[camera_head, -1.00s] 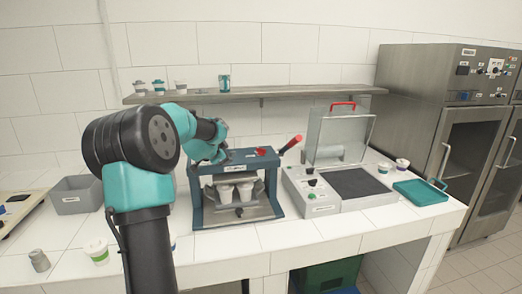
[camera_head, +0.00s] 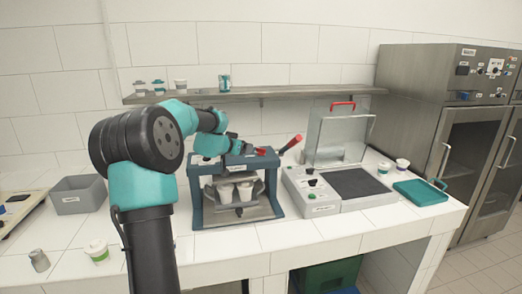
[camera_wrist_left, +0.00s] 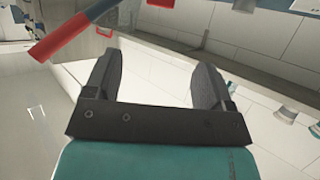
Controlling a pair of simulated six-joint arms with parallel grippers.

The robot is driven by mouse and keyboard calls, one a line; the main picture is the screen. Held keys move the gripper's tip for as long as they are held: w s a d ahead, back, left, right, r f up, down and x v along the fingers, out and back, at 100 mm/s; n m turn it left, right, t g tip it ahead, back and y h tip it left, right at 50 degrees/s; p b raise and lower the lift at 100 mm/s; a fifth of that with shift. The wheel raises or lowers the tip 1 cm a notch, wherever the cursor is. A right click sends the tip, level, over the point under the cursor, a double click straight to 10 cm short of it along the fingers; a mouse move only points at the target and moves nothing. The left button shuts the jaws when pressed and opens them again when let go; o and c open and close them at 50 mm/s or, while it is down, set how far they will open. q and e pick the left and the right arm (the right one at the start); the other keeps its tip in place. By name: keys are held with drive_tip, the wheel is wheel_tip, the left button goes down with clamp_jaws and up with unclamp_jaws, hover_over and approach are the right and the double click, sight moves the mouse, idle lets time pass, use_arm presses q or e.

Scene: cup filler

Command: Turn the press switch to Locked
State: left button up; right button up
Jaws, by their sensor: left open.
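The press (camera_head: 194,205) is a blue-grey frame on the white counter, with white cups inside it. A small red part (camera_head: 262,151), which looks like its switch, sits on the top beam; its position cannot be read. A red-ended lever (camera_head: 291,143) rises at the press's right end; a red and blue bar, likely this lever, shows in the left wrist view (camera_wrist_left: 62,32). My left gripper (camera_head: 246,150) is just above the top beam, close to the red part's left side; I cannot tell if they touch. Its fingers (camera_wrist_left: 152,70) are apart with nothing between them. My right gripper is not in view.
A sealing machine (camera_head: 315,200) with a raised clear lid and red handle stands right of the press. A teal tray (camera_head: 420,193) and cups are farther right. A grey bin (camera_head: 78,196) stands left. A shelf (camera_head: 300,91) runs along the wall behind.

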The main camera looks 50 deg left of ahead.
sight(260, 149)
use_arm(q)
drive_tip(key=x, duration=1.6)
drive_tip(key=shift+w+f, duration=0.2)
drive_tip(key=shift+w, duration=0.15)
drive_tip(key=c, duration=0.9)
drive_tip(key=shift+c, duration=0.2)
drive_tip(key=shift+f+n+y, duration=0.2)
drive_tip(key=shift+n+y, duration=0.2)
drive_tip(key=shift+y, duration=0.1)
drive_tip(key=shift+r+n+g, duration=0.15)
drive_tip(key=shift+n+g, duration=0.15)
drive_tip(key=o, duration=0.9)
drive_tip(key=shift+o, duration=0.2)
drive_tip(key=shift+s+r, duration=0.1)
drive_tip(key=shift+r, duration=0.05)
drive_tip(key=v, duration=1.7)
drive_tip(key=shift+d, duration=0.35)
